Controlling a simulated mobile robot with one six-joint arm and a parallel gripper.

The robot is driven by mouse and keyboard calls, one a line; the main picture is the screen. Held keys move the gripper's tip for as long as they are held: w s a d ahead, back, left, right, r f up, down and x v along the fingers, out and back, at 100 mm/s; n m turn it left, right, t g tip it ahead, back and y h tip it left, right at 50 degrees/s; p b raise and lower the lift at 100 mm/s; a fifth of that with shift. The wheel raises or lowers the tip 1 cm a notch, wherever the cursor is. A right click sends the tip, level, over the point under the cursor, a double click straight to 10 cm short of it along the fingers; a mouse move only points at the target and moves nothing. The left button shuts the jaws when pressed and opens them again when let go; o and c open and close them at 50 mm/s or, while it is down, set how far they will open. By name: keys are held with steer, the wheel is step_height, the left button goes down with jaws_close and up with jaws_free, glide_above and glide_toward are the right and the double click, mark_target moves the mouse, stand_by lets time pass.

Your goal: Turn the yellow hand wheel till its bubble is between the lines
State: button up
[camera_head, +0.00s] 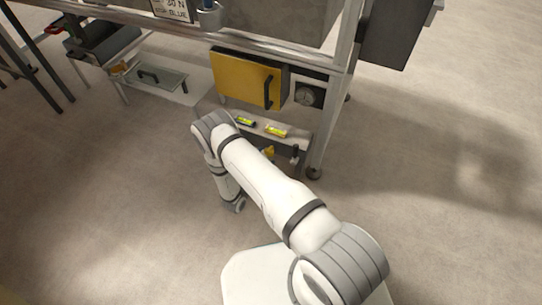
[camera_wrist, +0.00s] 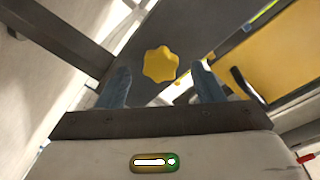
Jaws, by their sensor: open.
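The yellow hand wheel (camera_wrist: 160,64) has a lobed rim and shows in the wrist view on a dark panel. It lies ahead of my gripper (camera_wrist: 162,88), between the two blue-grey fingers as seen, and the fingers stand apart with nothing held. In the head view a small part of a yellow wheel (camera_head: 268,152) shows beside my arm. Two bubble vials, a left one (camera_head: 245,121) and a right one (camera_head: 276,131), lie on the ledge above it. Their bubbles are too small to read. My arm hides the gripper in the head view.
A yellow door (camera_head: 243,78) with a dark handle is above the ledge, with a round gauge (camera_head: 309,94) to its right. A dark upright knob (camera_head: 294,154) stands right of the wheel. A frame leg (camera_head: 322,140) stands further right.

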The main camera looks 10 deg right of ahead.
steer(key=shift+x, duration=1.25)
